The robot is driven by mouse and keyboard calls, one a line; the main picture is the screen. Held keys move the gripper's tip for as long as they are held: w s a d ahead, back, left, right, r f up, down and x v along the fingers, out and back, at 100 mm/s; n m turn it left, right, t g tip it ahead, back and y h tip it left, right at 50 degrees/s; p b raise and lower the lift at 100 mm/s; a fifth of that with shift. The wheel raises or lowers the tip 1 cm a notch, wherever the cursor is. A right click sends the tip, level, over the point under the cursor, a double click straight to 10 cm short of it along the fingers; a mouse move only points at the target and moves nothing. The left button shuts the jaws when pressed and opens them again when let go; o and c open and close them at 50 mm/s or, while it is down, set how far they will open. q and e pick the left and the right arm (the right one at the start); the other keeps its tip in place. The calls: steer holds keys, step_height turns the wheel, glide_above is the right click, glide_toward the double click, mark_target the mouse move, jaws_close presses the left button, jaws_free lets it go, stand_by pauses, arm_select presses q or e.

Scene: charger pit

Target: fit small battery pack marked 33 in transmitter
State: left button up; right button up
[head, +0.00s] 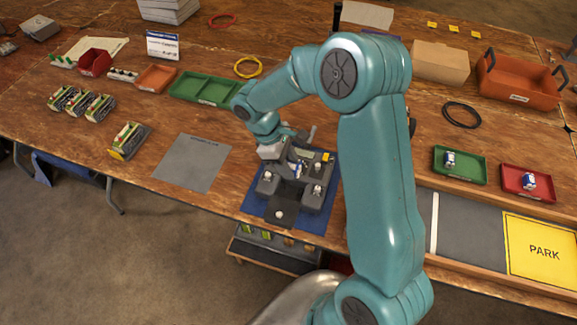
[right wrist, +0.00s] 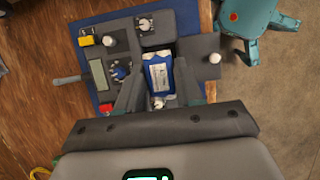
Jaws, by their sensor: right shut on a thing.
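The dark grey transmitter (head: 268,187) lies on a blue mat (head: 252,205) at the middle of the bench's near edge. It has a small screen, knobs and a flat dark flap (right wrist: 207,62) standing out on one side. My right gripper (right wrist: 155,92) is over the transmitter, shut on a small blue-and-white battery pack (right wrist: 159,76). The pack lies between the fingers at the transmitter's bay; I cannot tell whether it is fully seated. Its number is too small to read. In the head view the right gripper (head: 290,164) is partly hidden by its own arm.
A green tray (head: 475,177) and a red tray (head: 545,196) at the right each hold a similar small pack. A grey mat (head: 190,165) beside the transmitter is clear. A yellow PARK area (head: 540,250) is at the right.

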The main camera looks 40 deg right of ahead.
steer(key=shift+f+b, duration=3.5)
steer(key=shift+f, duration=1)
steer(key=shift+f+b, duration=1.3)
steer(key=shift+f, duration=0.35)
steer(key=shift+r, duration=0.15)
step_height(320, 180, up, 5)
steer(key=p, duration=0.4)
